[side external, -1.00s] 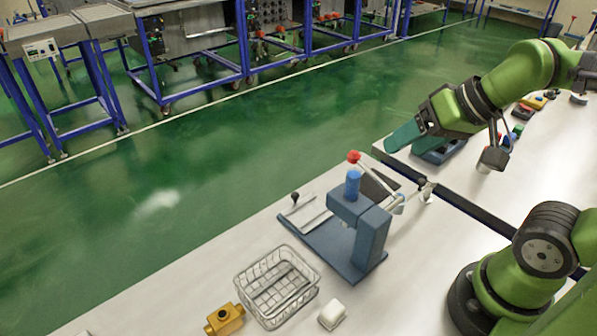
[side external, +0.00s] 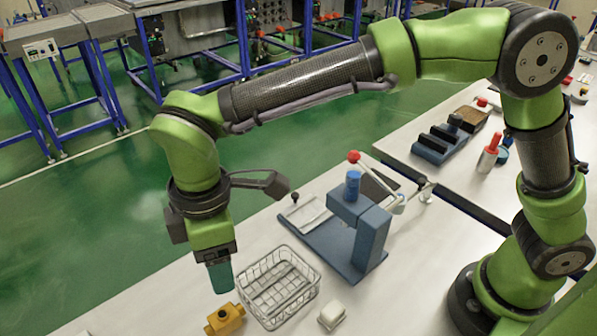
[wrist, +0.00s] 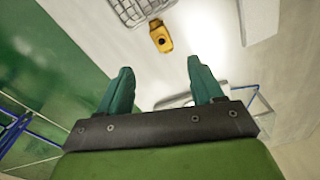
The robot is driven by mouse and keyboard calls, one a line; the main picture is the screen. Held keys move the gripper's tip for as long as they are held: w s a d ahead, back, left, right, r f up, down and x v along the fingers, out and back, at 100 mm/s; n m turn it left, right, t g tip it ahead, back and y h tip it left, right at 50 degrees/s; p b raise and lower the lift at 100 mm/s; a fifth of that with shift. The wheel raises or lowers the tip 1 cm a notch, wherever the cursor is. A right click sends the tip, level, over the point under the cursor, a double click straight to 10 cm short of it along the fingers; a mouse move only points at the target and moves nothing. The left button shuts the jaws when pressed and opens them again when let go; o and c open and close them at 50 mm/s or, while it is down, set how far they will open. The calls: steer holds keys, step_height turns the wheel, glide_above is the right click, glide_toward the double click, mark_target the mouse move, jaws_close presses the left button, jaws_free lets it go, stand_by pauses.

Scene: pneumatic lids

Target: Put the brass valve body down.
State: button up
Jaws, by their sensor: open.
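The brass valve body (side external: 225,320) sits on the white table, just left of the wire basket (side external: 278,287). It also shows in the wrist view (wrist: 160,37), beyond the fingertips near the top. My gripper (side external: 221,288) is above the valve body in the side view, pointing down, with a gap between them. In the wrist view its two teal fingers (wrist: 161,76) are spread apart with nothing between them.
A blue press (side external: 365,225) with a red-knobbed lever stands right of the basket. A small white block (side external: 331,315) lies in front of the basket. A blue rack (side external: 440,143) and a red-topped bottle (side external: 489,157) stand on the far right table. The table's left edge borders the green floor.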

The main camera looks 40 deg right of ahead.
steer(key=w+a+r+n, duration=0.1)
steer(key=a+n, duration=0.1)
steer(key=n, duration=0.1)
glide_toward(222, 313)
steer(key=shift+n, duration=0.3)
steer(key=f, duration=0.5)
steer(key=shift+w+a, duration=0.2)
steer(key=shift+w, duration=0.05)
steer(key=shift+s+f, duration=0.15)
steer(key=shift+f, duration=1.2)
steer(key=shift+s+f, duration=0.15)
steer(key=shift+f, duration=1.2)
steer(key=shift+r, duration=0.1)
jaws_close()
